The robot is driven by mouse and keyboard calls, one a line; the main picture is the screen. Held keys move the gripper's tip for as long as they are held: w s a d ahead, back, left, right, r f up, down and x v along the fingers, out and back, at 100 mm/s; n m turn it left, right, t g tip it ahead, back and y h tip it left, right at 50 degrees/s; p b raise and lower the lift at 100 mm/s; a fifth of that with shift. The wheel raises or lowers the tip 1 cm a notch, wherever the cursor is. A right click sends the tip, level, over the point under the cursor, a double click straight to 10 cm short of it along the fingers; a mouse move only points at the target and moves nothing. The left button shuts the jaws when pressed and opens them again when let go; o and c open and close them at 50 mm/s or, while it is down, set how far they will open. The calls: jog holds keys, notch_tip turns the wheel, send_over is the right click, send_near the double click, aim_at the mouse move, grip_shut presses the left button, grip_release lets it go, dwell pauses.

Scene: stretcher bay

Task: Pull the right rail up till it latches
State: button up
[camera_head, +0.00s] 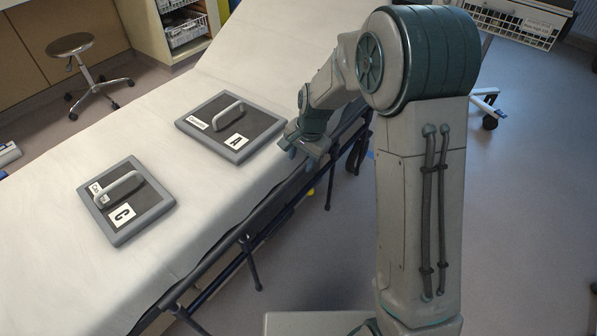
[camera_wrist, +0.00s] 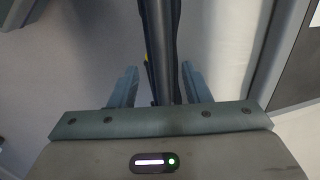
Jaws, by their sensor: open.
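The right rail (camera_head: 232,238) is a dark bar along the right side of the white-sheeted stretcher (camera_head: 62,240), low beside the mattress edge. My gripper (camera_head: 306,148) is over the far half of that side, at the rail. In the wrist view the rail (camera_wrist: 160,45) runs lengthwise as a dark tube between the two fingers of my gripper (camera_wrist: 159,80). The fingers are open, with a visible gap on each side of the tube. My arm hides part of the rail's far end, and I cannot see a latch.
Two grey-framed plates with handles lie on the sheet, one marked A (camera_head: 258,118) and one marked C (camera_head: 150,208). A round stool (camera_head: 72,44) and a shelf unit stand beyond the stretcher. A wheeled cart (camera_head: 515,22) is at the back right.

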aim_at(298, 171)
jog(key=f, duration=0.3)
jog(key=a+f, duration=0.1)
jog(key=f, duration=0.1)
jog(key=shift+w+f+b, duration=0.3)
jog(key=shift+w+b, duration=0.05)
jog(key=shift+b, duration=0.05)
